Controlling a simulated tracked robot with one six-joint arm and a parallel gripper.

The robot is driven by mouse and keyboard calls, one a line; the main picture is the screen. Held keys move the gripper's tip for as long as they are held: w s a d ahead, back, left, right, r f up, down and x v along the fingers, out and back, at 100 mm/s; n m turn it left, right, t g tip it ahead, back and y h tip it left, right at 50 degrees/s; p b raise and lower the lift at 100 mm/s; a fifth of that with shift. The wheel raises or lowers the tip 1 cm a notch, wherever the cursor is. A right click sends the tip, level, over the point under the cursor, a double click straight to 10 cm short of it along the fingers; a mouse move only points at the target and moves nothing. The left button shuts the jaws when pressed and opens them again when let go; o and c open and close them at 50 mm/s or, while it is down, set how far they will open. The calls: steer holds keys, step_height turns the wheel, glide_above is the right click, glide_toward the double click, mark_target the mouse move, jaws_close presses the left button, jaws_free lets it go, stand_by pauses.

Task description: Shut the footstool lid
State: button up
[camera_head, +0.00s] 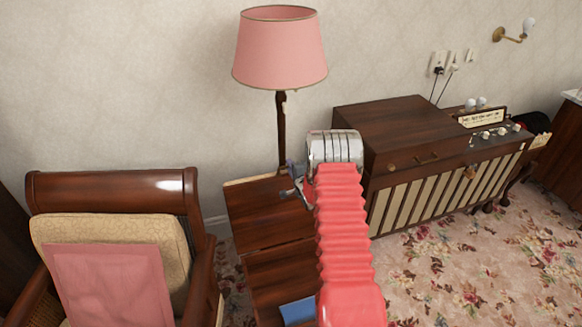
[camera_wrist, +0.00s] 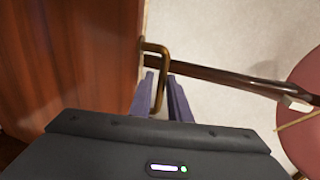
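The footstool (camera_head: 280,272) is a dark wooden box between the armchair and the radio cabinet. Its wooden lid (camera_head: 262,212) appears raised at the back, towards the wall. My gripper (camera_head: 294,182) is beside the lid's upper right part, partly hidden by my red arm. In the wrist view, the lid's brown panel (camera_wrist: 75,55) fills the left, and a brass loop handle (camera_wrist: 163,62) sticks out from its edge. My gripper's two dark fingers (camera_wrist: 162,84) stand apart on either side of the handle. I cannot tell whether they touch it.
A floor lamp (camera_head: 280,48) stands close behind the footstool; its pole (camera_wrist: 225,82) crosses the wrist view. An armchair (camera_head: 115,250) is at the left, a radio cabinet (camera_head: 430,160) at the right. A blue item (camera_head: 298,310) shows at the footstool's front. Carpet (camera_head: 480,265) is clear at the right.

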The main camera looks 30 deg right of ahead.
steer(key=shift+w+d, duration=0.1)
steer(key=shift+w, duration=0.15)
steer(key=shift+c, duration=0.2)
jaws_close()
steer(key=shift+f, duration=0.1)
steer(key=shift+s+d, duration=0.1)
steer(key=shift+d, duration=0.05)
steer(key=shift+s+f, duration=0.1)
